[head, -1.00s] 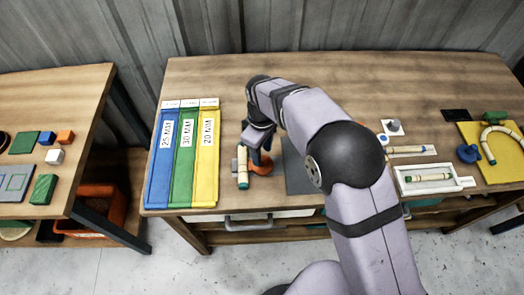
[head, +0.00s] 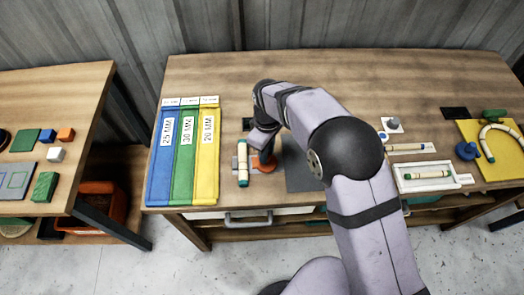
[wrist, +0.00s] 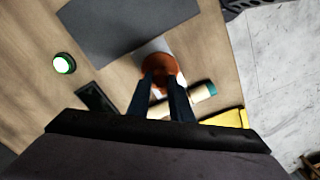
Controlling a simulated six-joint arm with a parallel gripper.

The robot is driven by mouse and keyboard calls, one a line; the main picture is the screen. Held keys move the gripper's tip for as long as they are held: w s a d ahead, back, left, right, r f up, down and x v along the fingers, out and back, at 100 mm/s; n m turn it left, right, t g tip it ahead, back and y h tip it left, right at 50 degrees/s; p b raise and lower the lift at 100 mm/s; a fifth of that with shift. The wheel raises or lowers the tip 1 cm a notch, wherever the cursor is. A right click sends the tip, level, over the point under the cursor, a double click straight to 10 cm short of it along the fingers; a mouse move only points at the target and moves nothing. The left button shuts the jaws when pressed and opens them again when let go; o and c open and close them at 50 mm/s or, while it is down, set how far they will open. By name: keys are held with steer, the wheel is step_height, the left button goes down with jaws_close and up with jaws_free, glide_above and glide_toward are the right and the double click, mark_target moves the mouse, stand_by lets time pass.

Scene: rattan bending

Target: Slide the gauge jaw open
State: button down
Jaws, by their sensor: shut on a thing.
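The gauge lies near the front of the table, left of centre. Its orange jaw (head: 264,164) stands just right of a pale rattan piece (head: 242,172) with a green end. My gripper (head: 265,155) is over the orange jaw, pointing down. In the wrist view, the dark fingers (wrist: 163,84) are shut at the orange jaw (wrist: 161,66), and the part they grip is hidden between them. The rattan piece (wrist: 200,95) lies beside the fingers, apart from the orange jaw's round top.
Blue, green and yellow (head: 206,165) labelled strips lie left of the gauge. A dark grey mat (head: 300,172) lies just right of it. A white tray (head: 462,181) with a rattan piece and a yellow board (head: 470,135) are farther right. A side table stands left across a gap.

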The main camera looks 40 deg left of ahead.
steer(key=shift+w+d, duration=1.1)
steer(key=shift+w, duration=0.05)
steer(key=c, duration=1.6)
jaws_free()
steer(key=shift+r+b, duration=1.45)
steer(key=shift+r, duration=2.3)
